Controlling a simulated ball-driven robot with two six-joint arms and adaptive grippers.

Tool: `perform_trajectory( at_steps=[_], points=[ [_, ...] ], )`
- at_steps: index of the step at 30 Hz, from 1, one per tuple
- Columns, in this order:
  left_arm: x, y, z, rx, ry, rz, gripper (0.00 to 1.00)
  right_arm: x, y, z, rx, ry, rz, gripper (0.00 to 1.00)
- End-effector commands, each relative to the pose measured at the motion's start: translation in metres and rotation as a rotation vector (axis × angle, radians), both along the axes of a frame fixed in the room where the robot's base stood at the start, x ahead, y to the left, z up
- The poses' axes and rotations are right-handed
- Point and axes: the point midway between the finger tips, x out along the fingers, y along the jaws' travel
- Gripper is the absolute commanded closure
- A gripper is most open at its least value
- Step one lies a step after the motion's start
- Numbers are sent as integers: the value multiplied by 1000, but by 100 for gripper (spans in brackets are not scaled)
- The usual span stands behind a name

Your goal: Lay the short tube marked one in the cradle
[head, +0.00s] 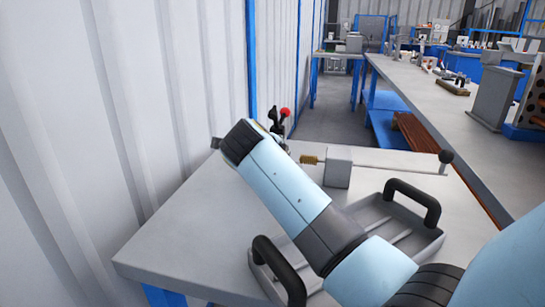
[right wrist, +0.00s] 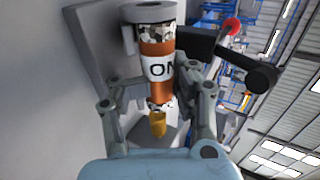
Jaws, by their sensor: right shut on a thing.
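The short tube (right wrist: 158,48) is orange-brown with a white band on which the letters "ON" show, in the right wrist view. My right gripper (right wrist: 157,95) is shut on it, with a finger on each side. The tube's far end meets or overlaps a grey round part (right wrist: 147,10); I cannot tell whether they touch. A yellow piece (right wrist: 158,123) shows below the tube. In the head view my right arm reaches across to the upper left and hides its fingers and the tube. I cannot pick out the cradle with certainty. My left gripper is not in view.
A grey tray (head: 428,236) with two black handles lies on the table (head: 190,235), under my right arm. Behind it stands a grey block (head: 338,166) with a brass end and a ball-ended rod. A red-knobbed lever (head: 285,112) stands near the wall.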

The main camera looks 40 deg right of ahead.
Motion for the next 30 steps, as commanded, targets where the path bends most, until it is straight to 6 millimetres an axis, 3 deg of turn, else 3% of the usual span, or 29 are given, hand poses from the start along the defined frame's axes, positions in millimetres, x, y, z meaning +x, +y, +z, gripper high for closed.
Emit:
perform_trajectory(
  at_steps=[11,12,21,30],
  points=[
    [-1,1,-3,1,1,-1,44,1,-2,-2,-1,-1,0,100],
    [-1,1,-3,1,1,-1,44,1,-2,-2,-1,-1,0,75],
    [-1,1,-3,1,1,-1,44,1,-1,-3,0,2,0,36],
    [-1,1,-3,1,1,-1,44,0,-1,-4,1,2,0,36]
  ],
)
